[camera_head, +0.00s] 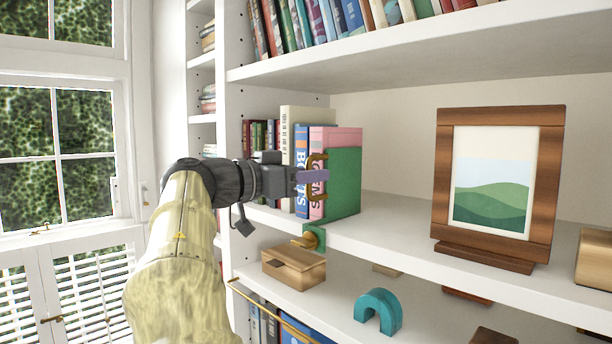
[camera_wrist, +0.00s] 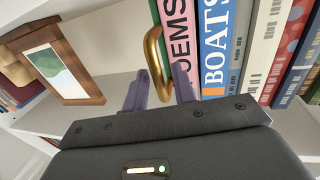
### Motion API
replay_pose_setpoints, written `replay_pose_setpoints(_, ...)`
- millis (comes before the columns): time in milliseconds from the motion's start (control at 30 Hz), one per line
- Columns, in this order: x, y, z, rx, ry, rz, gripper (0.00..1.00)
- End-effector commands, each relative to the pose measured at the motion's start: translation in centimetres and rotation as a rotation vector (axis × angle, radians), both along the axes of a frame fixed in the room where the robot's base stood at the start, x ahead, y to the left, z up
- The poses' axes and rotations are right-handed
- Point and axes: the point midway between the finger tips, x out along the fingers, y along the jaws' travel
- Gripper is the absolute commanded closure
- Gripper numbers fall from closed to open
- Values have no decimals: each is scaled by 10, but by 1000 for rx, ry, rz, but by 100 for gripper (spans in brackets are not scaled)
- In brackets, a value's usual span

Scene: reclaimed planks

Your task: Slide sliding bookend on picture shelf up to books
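The sliding bookend (camera_head: 343,185) is a green upright block on the picture shelf (camera_head: 400,228), with a brass C-shaped handle (camera_head: 314,185). It stands close beside the pink book (camera_head: 348,139) at the right end of the book row; I see no gap. In the wrist view the brass handle (camera_wrist: 153,52) rises between my two purple fingers, and a green strip of the bookend (camera_wrist: 186,28) shows beside the pink book (camera_wrist: 179,62). My gripper (camera_head: 318,176) is at the handle, one finger on each side. Whether both fingers press on it is not clear.
A blue book (camera_head: 301,170) and several others stand left of the pink one. A wooden picture frame (camera_head: 550,175) stands on the right; the shelf between is clear. Below are a wooden box (camera_head: 293,268) and a teal arch (camera_head: 378,309). Another shelf (camera_head: 400,52) is overhead.

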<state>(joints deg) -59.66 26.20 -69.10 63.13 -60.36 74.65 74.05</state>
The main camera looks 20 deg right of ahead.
Motion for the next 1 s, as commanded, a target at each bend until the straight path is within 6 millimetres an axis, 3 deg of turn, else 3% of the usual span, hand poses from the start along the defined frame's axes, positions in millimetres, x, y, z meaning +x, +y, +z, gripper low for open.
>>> replay_pose_setpoints(267,-4,17,-3,-3,-2,1,73)
replay_pose_setpoints(1000,-40,142,-1,-3,-1,4,73)
